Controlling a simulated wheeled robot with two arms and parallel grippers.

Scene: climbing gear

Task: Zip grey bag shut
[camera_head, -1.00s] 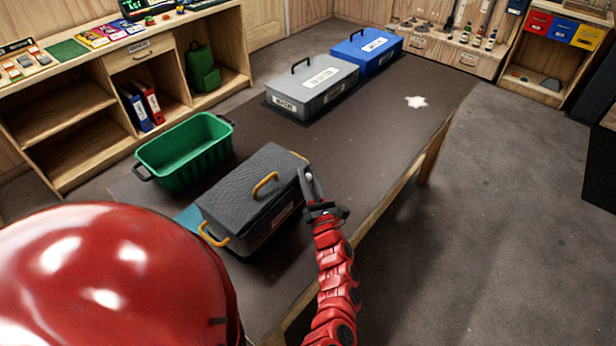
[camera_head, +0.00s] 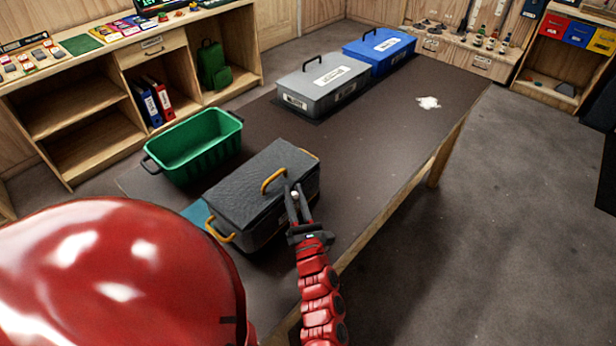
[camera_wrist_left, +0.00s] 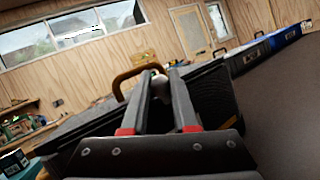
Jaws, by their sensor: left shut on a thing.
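The grey bag (camera_head: 245,190) is a dark boxy case on the near part of the table, with yellow-orange handles on top and at its ends. Its top lies flat, and I cannot tell how far the zip is closed. My left gripper (camera_head: 293,191) is at the bag's right long side, by the upper edge. Its fingers are shut on a small pale zip pull (camera_wrist_left: 159,86), which shows between the fingertips in the left wrist view. The fingers hide part of the bag's edge. My right gripper is not in view.
A green open bin (camera_head: 195,150) stands left of the bag. A grey toolbox (camera_head: 322,85) and a blue toolbox (camera_head: 380,50) stand at the table's far end. A white patch (camera_head: 428,102) lies on the clear right part of the table (camera_head: 390,140).

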